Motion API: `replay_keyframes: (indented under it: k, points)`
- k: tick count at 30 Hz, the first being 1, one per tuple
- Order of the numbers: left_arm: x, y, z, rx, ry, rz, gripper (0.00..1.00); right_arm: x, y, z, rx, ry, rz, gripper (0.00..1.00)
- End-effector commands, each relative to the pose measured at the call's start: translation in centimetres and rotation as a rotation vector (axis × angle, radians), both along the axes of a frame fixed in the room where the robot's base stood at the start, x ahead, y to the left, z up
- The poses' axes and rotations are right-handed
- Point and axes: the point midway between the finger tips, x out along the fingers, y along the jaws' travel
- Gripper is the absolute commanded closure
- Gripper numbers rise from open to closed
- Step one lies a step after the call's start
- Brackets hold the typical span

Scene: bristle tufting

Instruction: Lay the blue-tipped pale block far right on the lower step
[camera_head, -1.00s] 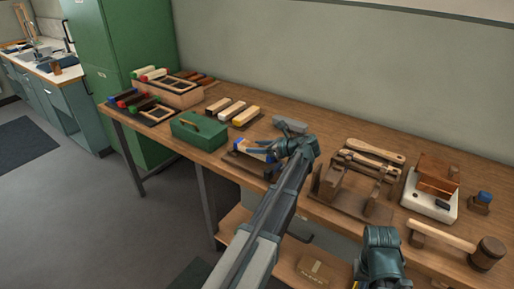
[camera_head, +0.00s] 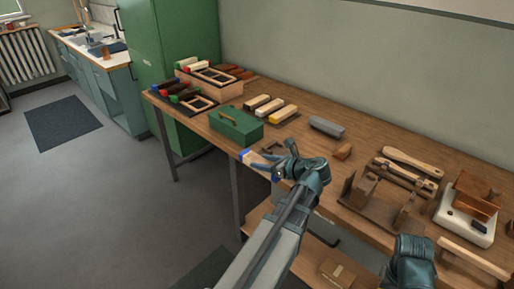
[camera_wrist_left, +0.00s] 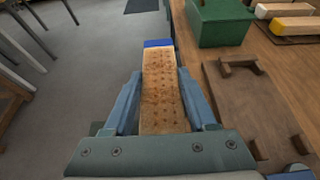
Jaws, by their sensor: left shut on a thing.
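My left gripper (camera_head: 272,162) is shut on the pale block with the blue tip (camera_head: 252,158). It holds the block out past the table's front edge, over the floor. In the left wrist view the block (camera_wrist_left: 162,92) shows rows of small holes, lies between both fingers, and its blue end (camera_wrist_left: 158,43) points away. The stepped stand is at the table's far left. Its lower step (camera_head: 180,111) carries dark blocks with coloured ends and a framed opening at the right. The upper step (camera_head: 222,87) is behind. The right gripper's fingers do not show.
A green box (camera_head: 236,126) stands between the left gripper and the stand. Several pale blocks (camera_head: 270,106) lie behind it. A brown board with brackets (camera_wrist_left: 250,95) is to the block's right. A grey block (camera_head: 327,127) and wooden tools lie further right.

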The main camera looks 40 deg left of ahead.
Motion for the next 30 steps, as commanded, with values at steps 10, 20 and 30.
replay_keyframes:
  k: [10, 20, 30]
  points:
    - [0.1, 0.0, 5.5, 0.001, 0.0, 0.0, 1.0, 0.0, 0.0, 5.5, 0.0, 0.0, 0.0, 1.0]
    - [0.1, 0.0, 13.0, 0.001, 0.0, 0.0, 1.0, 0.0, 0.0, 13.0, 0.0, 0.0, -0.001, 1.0]
    - [0.1, 0.0, 13.2, 0.001, 0.0, 0.001, 1.0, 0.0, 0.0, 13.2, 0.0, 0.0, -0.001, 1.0]
